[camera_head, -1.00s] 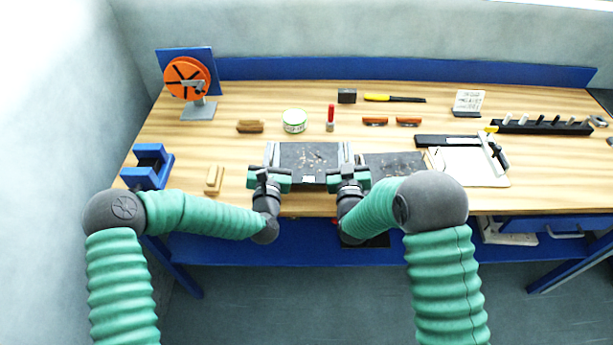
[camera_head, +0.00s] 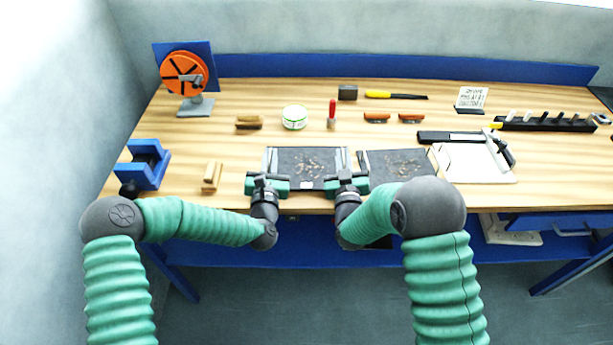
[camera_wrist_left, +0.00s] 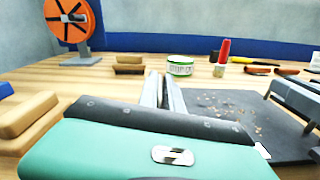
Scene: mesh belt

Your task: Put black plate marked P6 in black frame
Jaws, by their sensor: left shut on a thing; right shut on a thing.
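A black plate (camera_head: 308,164) with brown crumbs on it lies between my two grippers, near the front of the bench. My left gripper (camera_head: 267,184) is shut on its near left side and my right gripper (camera_head: 347,182) on its near right side. Silver rails run along its left and right sides. The plate also shows in the left wrist view (camera_wrist_left: 225,107), right of the teal jaw, with a small white tag at its near edge. The P6 mark is not readable. A second dark panel (camera_head: 397,163) lies to the right; I cannot tell which part is the black frame.
A blue block holder (camera_head: 143,165) and a wooden block (camera_head: 212,176) are at left. A white tub (camera_head: 294,117) and a red-handled tool (camera_head: 332,112) stand behind the plate. A white board (camera_head: 470,163) lies at right.

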